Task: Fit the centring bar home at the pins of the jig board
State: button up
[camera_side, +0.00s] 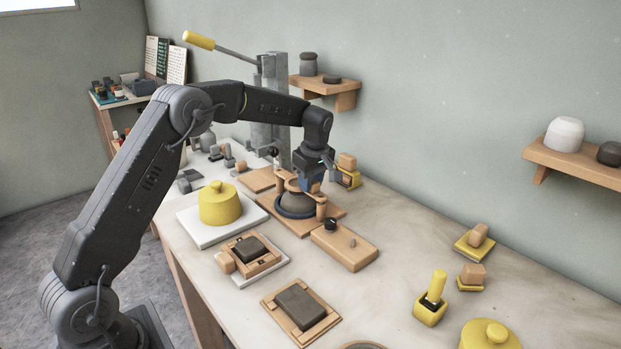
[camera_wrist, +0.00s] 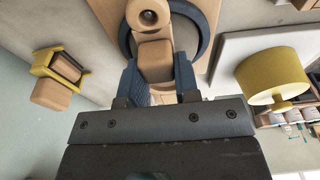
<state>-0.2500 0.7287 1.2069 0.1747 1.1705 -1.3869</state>
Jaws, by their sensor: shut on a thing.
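My gripper (camera_side: 309,183) is above the jig board, with its blue jaws shut on the wooden centring bar (camera_side: 290,184). In the wrist view the jaws (camera_wrist: 157,64) pinch the bar's wooden block (camera_wrist: 154,54) from both sides. A round bar end with a dark hole (camera_wrist: 148,18) lies beyond it. The wooden jig board (camera_side: 302,229) lies on the bench, with a dark blue ring (camera_side: 297,211) on it. A wooden post (camera_side: 321,208) stands at the ring's right side. The jaws hide much of the bar; I cannot tell whether it touches the pins.
A yellow lidded pot (camera_side: 219,204) on a white slab is to the left. A grey press column (camera_side: 274,100) rises behind. Yellow holders with wooden blocks (camera_side: 470,276) stand at right.

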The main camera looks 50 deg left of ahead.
jog(key=shift+f, duration=0.55)
jog(key=shift+f, duration=0.2)
dwell(0.5)
jog(key=o, duration=1)
notch_tip(320, 180, up, 14)
jog(key=d, duration=0.2)
jog(key=shift+d, duration=0.2)
jog(key=shift+f, duration=0.1)
